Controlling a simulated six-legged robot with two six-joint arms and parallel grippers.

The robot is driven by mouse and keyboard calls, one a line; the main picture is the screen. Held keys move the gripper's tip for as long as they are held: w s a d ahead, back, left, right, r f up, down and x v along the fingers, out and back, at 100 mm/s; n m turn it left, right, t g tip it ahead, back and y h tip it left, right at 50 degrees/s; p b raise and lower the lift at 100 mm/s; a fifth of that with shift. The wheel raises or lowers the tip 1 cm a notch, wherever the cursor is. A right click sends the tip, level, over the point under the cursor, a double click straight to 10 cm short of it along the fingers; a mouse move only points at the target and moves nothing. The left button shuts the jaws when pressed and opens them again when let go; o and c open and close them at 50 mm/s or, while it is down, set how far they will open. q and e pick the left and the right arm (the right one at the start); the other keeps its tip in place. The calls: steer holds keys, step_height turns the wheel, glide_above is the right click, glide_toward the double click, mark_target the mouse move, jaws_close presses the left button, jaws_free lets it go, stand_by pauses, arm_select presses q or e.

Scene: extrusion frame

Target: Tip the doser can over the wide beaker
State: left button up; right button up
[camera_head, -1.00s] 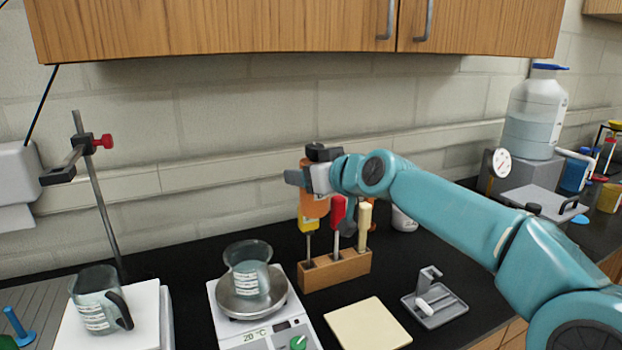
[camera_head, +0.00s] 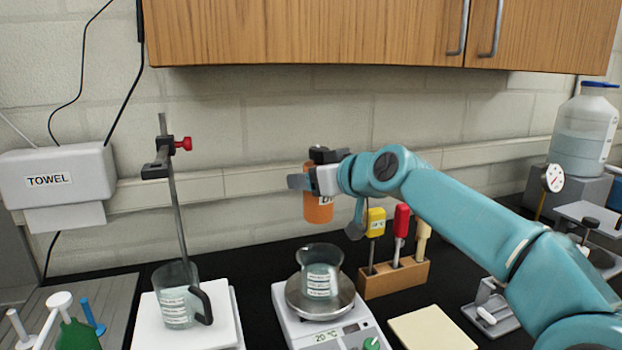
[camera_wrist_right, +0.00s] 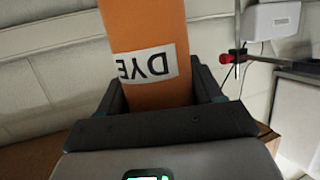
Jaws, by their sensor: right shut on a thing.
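The doser can is the orange can (camera_head: 318,208) with a white label. My right gripper (camera_head: 312,181) is shut around its upper part and holds it roughly upright in the air. In the right wrist view the can (camera_wrist_right: 145,30) sits between both fingers (camera_wrist_right: 160,95), and its label reads DYE. The wide beaker (camera_head: 320,258) is clear glass with a white printed label and stands on a round metal plate (camera_head: 320,302). The can is above the beaker in the head view, with a gap between them. My left gripper is not in view.
A glass jug with a dark handle (camera_head: 177,300) stands on a white plate at left, by a clamp stand (camera_head: 177,200). A wooden block (camera_head: 392,279) with several coloured-handled tools is right of the beaker. A cream pad (camera_head: 432,328) lies in front.

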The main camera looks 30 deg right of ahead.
steer(key=shift+s+p, duration=0.15)
steer(key=shift+p, duration=0.25)
steer(key=s+a+f+m+g+y+p, duration=0.3)
steer(key=a+f+m+g+y+p, duration=0.2)
steer(key=m+y+p, duration=0.7)
step_height(320, 180, down, 5)
steer(key=shift+r+m+g+p, duration=0.15)
steer(key=shift+m+g+p, duration=0.85)
steer(key=shift+p, duration=0.25)
steer(key=shift+s+a+r, duration=0.1)
steer(key=shift+s+a, duration=0.05)
steer(key=shift+s, duration=0.1)
steer(key=shift+w, duration=0.2)
steer(key=shift+s, duration=0.15)
